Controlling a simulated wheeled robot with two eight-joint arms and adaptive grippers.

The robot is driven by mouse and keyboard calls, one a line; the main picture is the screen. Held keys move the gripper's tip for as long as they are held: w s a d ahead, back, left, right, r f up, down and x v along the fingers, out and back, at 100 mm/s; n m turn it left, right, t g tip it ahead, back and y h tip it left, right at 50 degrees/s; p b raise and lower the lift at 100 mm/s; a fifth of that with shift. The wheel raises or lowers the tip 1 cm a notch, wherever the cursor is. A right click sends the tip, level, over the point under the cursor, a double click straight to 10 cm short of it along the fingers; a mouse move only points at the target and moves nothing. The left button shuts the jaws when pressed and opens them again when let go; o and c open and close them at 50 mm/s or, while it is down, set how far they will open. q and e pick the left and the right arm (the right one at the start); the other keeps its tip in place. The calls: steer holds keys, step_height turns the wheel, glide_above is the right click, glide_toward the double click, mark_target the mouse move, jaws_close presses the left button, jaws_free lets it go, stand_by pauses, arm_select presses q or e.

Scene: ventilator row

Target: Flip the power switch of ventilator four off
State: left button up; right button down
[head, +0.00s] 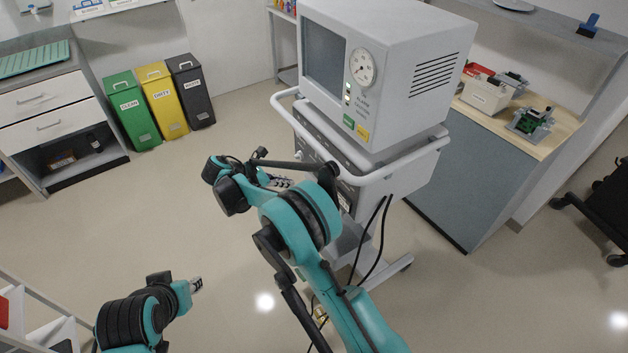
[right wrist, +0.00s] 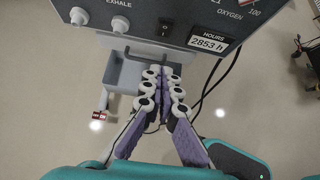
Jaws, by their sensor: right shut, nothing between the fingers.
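A grey ventilator (head: 400,75) on a wheeled stand is at the upper middle of the head view; I cannot read a number four on it. In the right wrist view its dark lower panel (right wrist: 200,12) fills the top, with a black rocker switch (right wrist: 164,27) between the white EXHALE ports and the HOURS display. Which way the rocker is tipped is too small to tell. My right gripper (right wrist: 164,73) is shut and empty, its fingertips just below the panel and the switch; in the head view it is partly hidden by my arm. My left gripper (head: 196,285) is low at left, away from the ventilator.
A white handle rail (head: 390,168) runs around the ventilator's stand. Black cables (head: 382,235) hang below it. Three bins (head: 160,98) stand at back left.

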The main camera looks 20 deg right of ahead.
mark_target(324, 179)
steer(key=d+r+b+x, duration=0.1)
steer(key=b+x, duration=0.3)
steer(key=x, duration=0.8)
steer(key=shift+w+d+r, duration=0.35)
steer(key=shift+d, duration=0.3)
steer(key=shift+w+d+r, duration=0.15)
steer(key=shift+d+r, duration=0.15)
steer(key=shift+d, duration=0.2)
steer(key=shift+a+f, duration=0.1)
